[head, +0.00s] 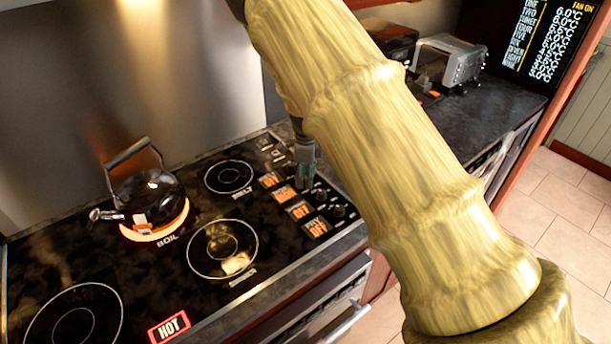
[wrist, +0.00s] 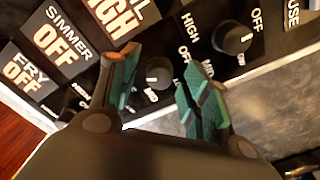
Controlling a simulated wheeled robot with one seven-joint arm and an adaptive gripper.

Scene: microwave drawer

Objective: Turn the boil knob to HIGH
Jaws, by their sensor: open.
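In the wrist view a small round black knob (wrist: 159,72) with a white pointer mark lies between the two green-padded fingers of my gripper (wrist: 160,76). The fingers stand apart, one on each side of it; whether either touches it I cannot tell. A display (wrist: 122,16) beside this knob reads HIGH, with the end of the word BOIL above, partly cut off. In the head view my gripper (head: 304,178) points down at the stove's control strip. The burner marked BOIL glows orange under a black kettle (head: 150,200).
Another knob (wrist: 232,38) sits close by at upper right. SIMMER (wrist: 60,40) and FRY (wrist: 28,76) displays read OFF. A red HOT sign (head: 169,327) lights the stovetop's front.

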